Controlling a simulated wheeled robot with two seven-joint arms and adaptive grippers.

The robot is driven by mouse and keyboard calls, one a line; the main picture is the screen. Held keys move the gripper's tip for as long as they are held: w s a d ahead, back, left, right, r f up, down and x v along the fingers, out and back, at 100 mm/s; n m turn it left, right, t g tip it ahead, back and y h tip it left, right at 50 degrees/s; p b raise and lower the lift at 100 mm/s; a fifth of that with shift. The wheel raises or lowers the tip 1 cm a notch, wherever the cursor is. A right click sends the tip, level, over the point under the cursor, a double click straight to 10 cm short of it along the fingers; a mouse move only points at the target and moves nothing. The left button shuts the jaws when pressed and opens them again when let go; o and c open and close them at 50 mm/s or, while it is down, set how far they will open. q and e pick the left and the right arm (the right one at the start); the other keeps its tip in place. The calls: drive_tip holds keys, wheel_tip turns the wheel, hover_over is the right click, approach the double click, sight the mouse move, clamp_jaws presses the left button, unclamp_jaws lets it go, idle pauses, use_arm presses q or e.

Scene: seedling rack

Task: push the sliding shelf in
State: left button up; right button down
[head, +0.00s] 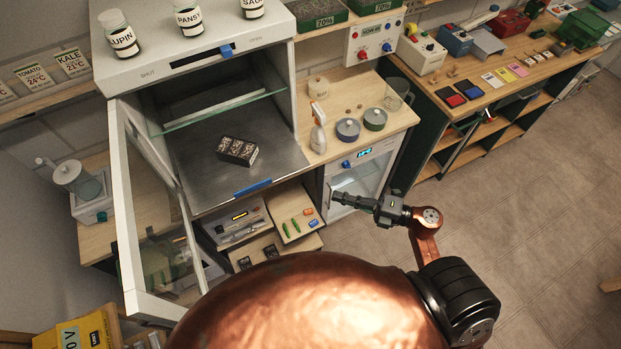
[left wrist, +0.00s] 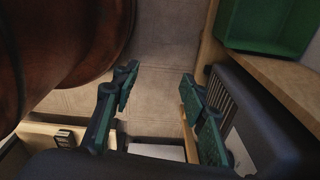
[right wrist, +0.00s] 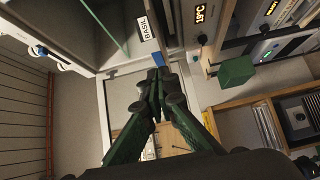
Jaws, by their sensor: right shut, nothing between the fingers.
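The sliding shelf (head: 205,185) is a grey metal plate in the open white cabinet, with a blue tab (head: 252,187) on its front edge. It sticks out past the cabinet's front. A black seedling tray (head: 237,151) lies on it. My right gripper (head: 335,195) is shut and empty, to the right of the blue tab and apart from it in the head view. In the right wrist view its closed fingers (right wrist: 155,82) overlap the picture just below a blue tab (right wrist: 158,60); contact cannot be told. My left gripper (left wrist: 155,100) is open and empty in the left wrist view.
The cabinet's glass door (head: 155,220) stands open at the left. A glass shelf (head: 220,112) sits above the metal one. A wooden counter (head: 335,150) with a spray bottle (head: 318,130) and pots adjoins on the right. Open floor lies further right.

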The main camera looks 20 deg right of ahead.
drive_tip(key=p+x, duration=0.1)
drive_tip(key=x, duration=0.3)
drive_tip(key=w+d+p+x, duration=0.1)
drive_tip(key=x, duration=0.3)
drive_tip(key=w+d+p+x, duration=0.1)
drive_tip(key=x, duration=0.3)
drive_tip(key=shift+w+a+p, duration=0.3)
drive_tip(key=shift+a+p, duration=0.05)
use_arm(q)
drive_tip(key=r, duration=0.2)
drive_tip(key=w+r, duration=0.1)
drive_tip(key=r, duration=0.1)
drive_tip(key=shift+w, duration=0.15)
